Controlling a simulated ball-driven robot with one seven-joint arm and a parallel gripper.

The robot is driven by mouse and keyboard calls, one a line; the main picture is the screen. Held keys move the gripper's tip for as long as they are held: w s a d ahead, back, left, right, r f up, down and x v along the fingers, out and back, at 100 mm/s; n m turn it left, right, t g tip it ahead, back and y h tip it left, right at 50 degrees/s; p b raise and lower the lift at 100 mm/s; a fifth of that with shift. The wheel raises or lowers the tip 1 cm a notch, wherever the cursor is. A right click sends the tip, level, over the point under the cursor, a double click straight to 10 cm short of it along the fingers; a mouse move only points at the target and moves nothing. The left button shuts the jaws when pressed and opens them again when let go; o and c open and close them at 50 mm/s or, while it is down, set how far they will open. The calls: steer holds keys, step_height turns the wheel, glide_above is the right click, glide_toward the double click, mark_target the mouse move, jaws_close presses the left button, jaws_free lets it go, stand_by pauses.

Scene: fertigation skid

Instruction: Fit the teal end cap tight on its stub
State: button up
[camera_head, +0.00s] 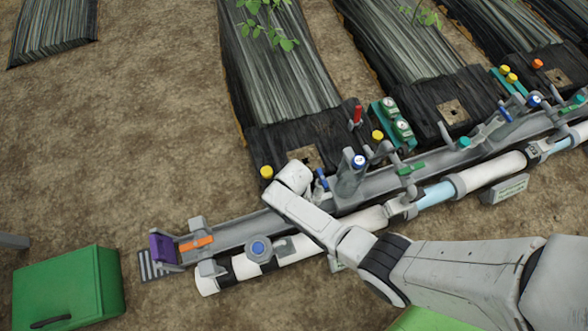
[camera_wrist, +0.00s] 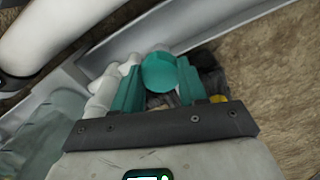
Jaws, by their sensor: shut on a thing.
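In the wrist view, my gripper (camera_wrist: 160,66) has two teal fingers closed on a round teal end cap (camera_wrist: 160,73). The cap sits between the fingertips, its flat round face toward the camera. A white ribbed fitting (camera_wrist: 104,88) shows just left of the fingers. The stub cannot be made out; the cap and fingers cover what lies behind them. In the head view, the end of my arm is over the near part of the grey rail, and the fingers and held cap are hidden there. Another teal cap (camera_head: 463,143) shows farther along the rail.
The grey rail (camera_head: 240,231) and white pipe (camera_head: 285,250) run diagonally. A purple block (camera_head: 163,249) and green box (camera_head: 70,290) are at left.

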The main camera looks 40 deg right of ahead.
steer(key=shift+s+d+m, duration=0.1)
steer(key=shift+d+m, duration=0.3)
steer(key=shift+m, duration=0.3)
steer(key=shift+s, duration=0.1)
steer(key=shift+c, duration=0.6)
steer(key=o, duration=1.3)
steer(key=shift+a+r, duration=0.1)
steer(key=shift+r+p, duration=0.25)
steer(key=shift+p, duration=0.15)
step_height(320, 180, up, 8)
steer(key=p, duration=0.8)
steer(key=shift+a+r, duration=0.15)
